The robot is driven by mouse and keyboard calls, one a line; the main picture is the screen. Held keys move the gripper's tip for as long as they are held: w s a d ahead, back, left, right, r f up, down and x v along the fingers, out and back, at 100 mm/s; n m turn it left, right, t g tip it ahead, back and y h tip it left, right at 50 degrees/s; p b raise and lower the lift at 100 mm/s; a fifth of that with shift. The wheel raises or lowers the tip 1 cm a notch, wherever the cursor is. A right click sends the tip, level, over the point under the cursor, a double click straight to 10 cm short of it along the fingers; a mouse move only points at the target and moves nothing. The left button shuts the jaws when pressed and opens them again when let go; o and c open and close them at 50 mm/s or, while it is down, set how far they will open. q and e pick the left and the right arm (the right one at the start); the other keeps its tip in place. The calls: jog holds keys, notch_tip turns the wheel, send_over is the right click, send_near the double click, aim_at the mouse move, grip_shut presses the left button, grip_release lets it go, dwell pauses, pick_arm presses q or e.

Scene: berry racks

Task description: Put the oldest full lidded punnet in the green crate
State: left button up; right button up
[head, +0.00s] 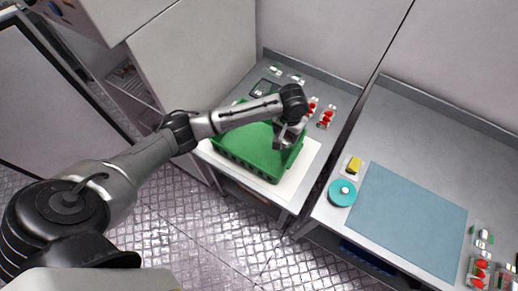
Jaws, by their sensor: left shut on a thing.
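My left gripper (287,137) is over the crate's right side. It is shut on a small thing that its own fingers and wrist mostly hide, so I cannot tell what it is. Punnets with red berries (327,116) stand on the bench just behind and right of the gripper. Lids and dates are too small to read. My right gripper is out of view.
Small items and a dark tray (268,88) lie at the back of the left bench. A gap separates the benches.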

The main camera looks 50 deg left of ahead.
pick_arm(q)
jog(key=s+a+f+b, duration=0.1)
jog(key=s+a+f, duration=0.1)
jog(key=a+f, duration=0.2)
send_over(271, 153)
jog(key=shift+n, duration=0.4)
notch_tip(271, 153, down, 5)
jog(key=shift+a+r+b, duration=0.1)
jog(key=shift+b, duration=0.3)
jog(key=shift+f+b, duration=0.35)
jog(key=shift+f, duration=2.05)
jog(key=o, duration=1)
jog(key=shift+f, duration=0.1)
